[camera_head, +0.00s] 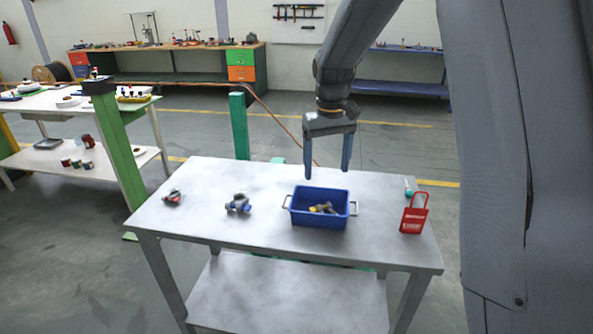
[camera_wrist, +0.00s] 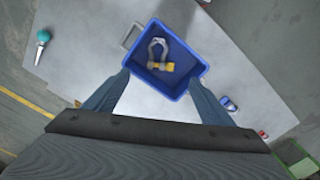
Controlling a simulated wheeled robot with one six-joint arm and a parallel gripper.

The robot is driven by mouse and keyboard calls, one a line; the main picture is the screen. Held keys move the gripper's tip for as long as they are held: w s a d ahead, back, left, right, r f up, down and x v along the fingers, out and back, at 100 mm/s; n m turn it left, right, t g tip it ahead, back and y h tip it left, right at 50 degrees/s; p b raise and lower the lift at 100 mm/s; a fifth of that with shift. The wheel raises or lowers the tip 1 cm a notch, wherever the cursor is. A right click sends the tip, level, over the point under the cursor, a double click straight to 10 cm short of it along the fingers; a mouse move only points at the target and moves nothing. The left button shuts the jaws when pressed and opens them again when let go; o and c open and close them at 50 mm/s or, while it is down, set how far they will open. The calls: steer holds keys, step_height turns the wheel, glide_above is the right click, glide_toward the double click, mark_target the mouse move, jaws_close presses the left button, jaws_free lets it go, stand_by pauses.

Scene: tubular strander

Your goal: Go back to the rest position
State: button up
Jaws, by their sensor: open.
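My gripper (camera_head: 327,172) is open above the blue bin, its two blue fingers pointing down and spread apart. In the wrist view, the gripper (camera_wrist: 158,88) has nothing between its fingertips. The blue bin (camera_head: 318,220) with grey side handles stands on the metal table (camera_head: 180,222). The bin also shows in the wrist view (camera_wrist: 196,66), beyond the fingers. Inside it lies a grey, curved shackle-like piece with a yellow part (camera_wrist: 160,66). My arm comes down from the top right in the head view.
A blue-grey clamp-like part (camera_head: 238,204) and a small red-grey part (camera_head: 172,197) are left. Green posts (camera_head: 118,140) stand behind the table. Open floor lies beyond.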

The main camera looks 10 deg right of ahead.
steer(key=s+f+m, duration=0.1)
steer(key=s+f, duration=0.1)
steer(key=s, duration=1)
steer(key=s+d+f+m+t, duration=0.1)
steer(key=s+f, duration=0.2)
steer(key=s, duration=1)
steer(key=shift+d+f, duration=0.2)
